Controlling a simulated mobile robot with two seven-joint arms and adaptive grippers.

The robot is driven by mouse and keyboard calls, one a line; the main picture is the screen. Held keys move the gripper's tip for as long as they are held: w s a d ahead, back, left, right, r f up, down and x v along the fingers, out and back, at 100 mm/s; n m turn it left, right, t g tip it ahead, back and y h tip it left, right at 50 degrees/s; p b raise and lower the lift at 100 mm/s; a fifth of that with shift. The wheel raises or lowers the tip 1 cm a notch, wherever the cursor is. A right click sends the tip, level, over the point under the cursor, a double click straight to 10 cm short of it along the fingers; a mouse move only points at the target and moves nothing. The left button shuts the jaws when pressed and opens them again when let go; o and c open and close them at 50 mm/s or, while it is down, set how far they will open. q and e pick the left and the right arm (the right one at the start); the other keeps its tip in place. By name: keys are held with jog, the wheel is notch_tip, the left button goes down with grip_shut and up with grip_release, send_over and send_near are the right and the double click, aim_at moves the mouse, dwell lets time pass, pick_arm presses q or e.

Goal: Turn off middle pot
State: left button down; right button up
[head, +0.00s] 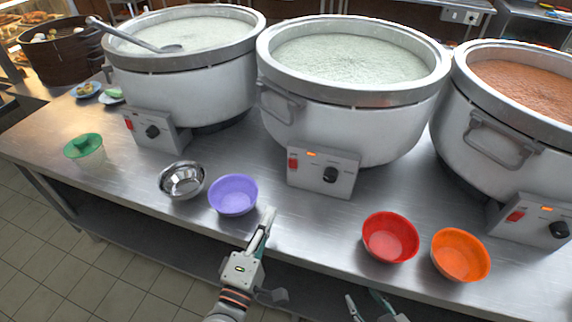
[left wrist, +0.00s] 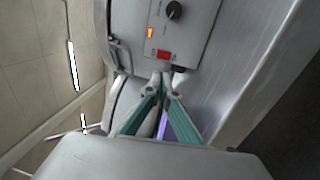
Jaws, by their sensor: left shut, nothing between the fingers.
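The middle pot (head: 345,110) is a large grey stockpot of pale congee. Its front control box (head: 322,175) has a red switch (head: 293,163), a lit orange light (head: 311,154) and a black knob (head: 330,175). My left gripper (head: 268,212) is shut and empty, low in front of the box and to its left. In the left wrist view its fingertips (left wrist: 160,82) point at a control box with a red switch (left wrist: 163,55), a lit orange light (left wrist: 151,33) and a knob (left wrist: 174,10). Contact cannot be told. My right gripper (head: 362,297) is open at the bottom edge.
Purple (head: 233,195) and steel (head: 182,180) bowls are left of my left gripper; red (head: 390,238) and orange (head: 460,255) bowls are to the right. Left (head: 185,85) and right (head: 505,125) pots flank the middle one. The counter before the middle box is clear.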

aim_at(292, 162)
pick_arm(q)
jog(key=shift+s, duration=0.1)
jog(key=p+x, duration=0.1)
jog(key=x, duration=1.2)
jog(key=shift+w+d+r, duration=0.1)
jog(key=shift+w+d, duration=0.1)
jog(key=shift+w, duration=0.3)
